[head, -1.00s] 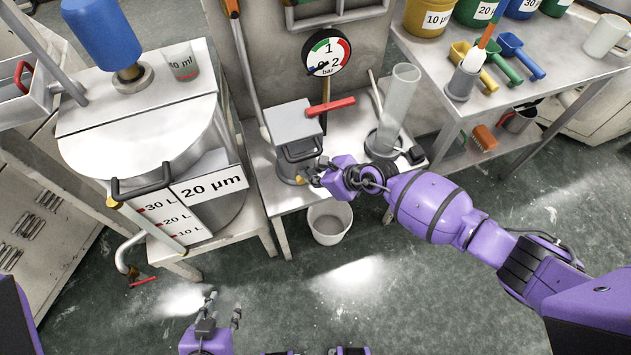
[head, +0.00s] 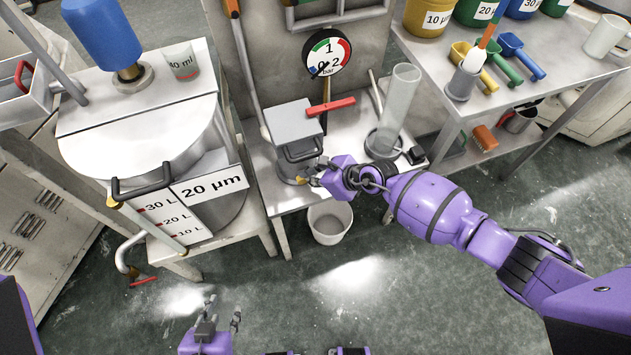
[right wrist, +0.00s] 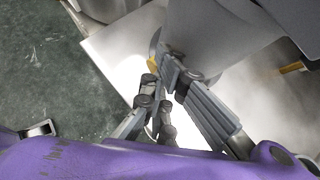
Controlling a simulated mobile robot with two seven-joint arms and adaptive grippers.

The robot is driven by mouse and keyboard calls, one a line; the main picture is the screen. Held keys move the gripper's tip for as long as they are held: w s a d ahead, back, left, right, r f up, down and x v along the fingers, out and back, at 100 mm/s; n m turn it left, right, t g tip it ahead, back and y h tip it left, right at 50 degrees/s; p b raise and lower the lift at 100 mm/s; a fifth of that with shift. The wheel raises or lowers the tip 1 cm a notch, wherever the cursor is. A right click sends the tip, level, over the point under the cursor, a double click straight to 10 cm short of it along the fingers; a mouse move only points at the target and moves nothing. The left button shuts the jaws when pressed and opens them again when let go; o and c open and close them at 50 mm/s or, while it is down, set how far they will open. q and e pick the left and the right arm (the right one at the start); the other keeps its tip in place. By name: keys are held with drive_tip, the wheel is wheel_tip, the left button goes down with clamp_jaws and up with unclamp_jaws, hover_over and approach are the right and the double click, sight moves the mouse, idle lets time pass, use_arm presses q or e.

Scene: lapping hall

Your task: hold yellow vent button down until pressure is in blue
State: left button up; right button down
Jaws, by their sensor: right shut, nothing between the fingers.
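The yellow vent button (right wrist: 153,64) shows in the right wrist view at the tip of my right gripper (right wrist: 160,62), beside the grey pot. Its fingers are shut and empty, with the tips at the button; I cannot tell how far it is pressed. In the head view my right gripper (head: 312,177) is at the low front of the square-lidded pot (head: 293,125), and partly hides the button. The round pressure gauge (head: 335,50) has green, red and a small blue patch at lower left. Its needle points down-left, near the 0. My left gripper (head: 222,312) is open and empty over the floor.
A red-handled valve (head: 331,106) is above the pot's right side. A clear cylinder (head: 399,105) stands right of it. A white bucket (head: 330,222) sits on the floor below. A large 20 µm tank (head: 140,145) is at left; scoops lie on the right table.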

use_arm(q)
drive_tip(key=shift+w, duration=0.35)
use_arm(e)
drive_tip(key=shift+w+a, duration=0.1)
use_arm(q)
drive_tip(key=shift+s, duration=0.2)
drive_tip(key=shift+s+a+f, duration=0.1)
drive_tip(key=shift+s, duration=0.3)
drive_tip(key=shift+w, duration=0.25)
